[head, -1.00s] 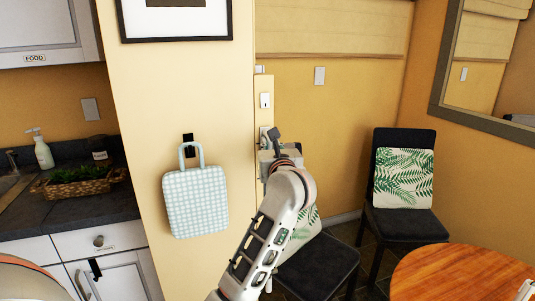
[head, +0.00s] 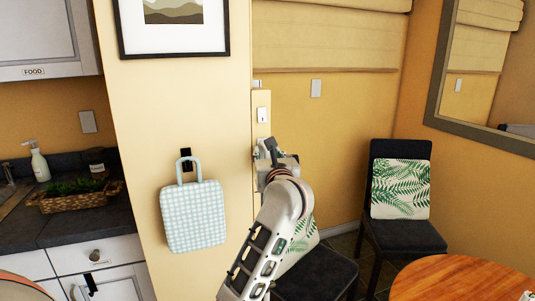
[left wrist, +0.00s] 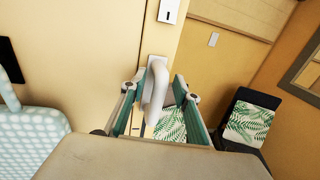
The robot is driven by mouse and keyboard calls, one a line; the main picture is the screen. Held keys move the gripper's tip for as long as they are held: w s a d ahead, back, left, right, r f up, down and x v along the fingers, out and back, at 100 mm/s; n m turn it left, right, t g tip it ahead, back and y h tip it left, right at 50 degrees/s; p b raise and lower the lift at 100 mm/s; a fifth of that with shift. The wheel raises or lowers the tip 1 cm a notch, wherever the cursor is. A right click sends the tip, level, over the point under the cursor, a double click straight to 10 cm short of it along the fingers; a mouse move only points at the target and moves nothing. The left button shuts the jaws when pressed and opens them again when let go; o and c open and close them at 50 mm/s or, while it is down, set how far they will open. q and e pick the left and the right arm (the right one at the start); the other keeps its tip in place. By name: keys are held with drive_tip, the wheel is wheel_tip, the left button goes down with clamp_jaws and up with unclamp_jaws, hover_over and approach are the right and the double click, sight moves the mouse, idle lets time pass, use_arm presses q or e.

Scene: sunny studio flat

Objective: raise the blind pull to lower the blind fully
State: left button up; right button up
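The pale blind (head: 330,38) hangs at the top of the head view, with its lower edge well above the chairs. A white curved lever (left wrist: 155,92), which looks like the blind pull, sticks out from a plate on the wall edge in the left wrist view. My left gripper (left wrist: 160,80) is open, with one green-lined finger on each side of the lever. I cannot tell whether either finger touches it. In the head view my left gripper (head: 272,150) hides the lever.
A switch plate (head: 263,115) is just above the gripper. A checked bag (head: 193,215) hangs left of it. A chair (head: 315,275) stands behind my arm, and another chair (head: 405,235) and a round wooden table (head: 450,280) are at right.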

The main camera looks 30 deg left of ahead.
use_arm(q)
drive_tip(key=v, duration=1.2)
drive_tip(key=s+a+f+m+t+y, duration=0.25)
drive_tip(key=s+m+t+y, duration=0.2)
drive_tip(key=m, duration=0.45)
drive_tip(key=s+d+f+m+t+h, duration=0.1)
drive_tip(key=d+f+m+h, duration=0.5)
drive_tip(key=m, duration=0.3)
drive_tip(key=s+d+f+m+t+h, duration=0.1)
drive_tip(key=s+d+f+m+h, duration=0.1)
drive_tip(key=d+f+m+h, duration=0.5)
drive_tip(key=s+d+f+m+h, duration=0.1)
drive_tip(key=f+m+h, duration=0.5)
drive_tip(key=m, duration=0.6)
drive_tip(key=s+f+m+g, duration=0.3)
drive_tip(key=s+f, duration=0.2)
drive_tip(key=f, duration=0.5)
drive_tip(key=s+a+f+m+g, duration=0.1)
drive_tip(key=s+f+m+g, duration=0.2)
drive_tip(key=s+f, duration=0.3)
drive_tip(key=s+f+m+g, duration=0.4)
drive_tip(key=s+f+m, duration=0.1)
drive_tip(key=f, duration=0.9)
drive_tip(key=shift+s+a+y, duration=0.2)
drive_tip(key=shift+a+y, duration=0.15)
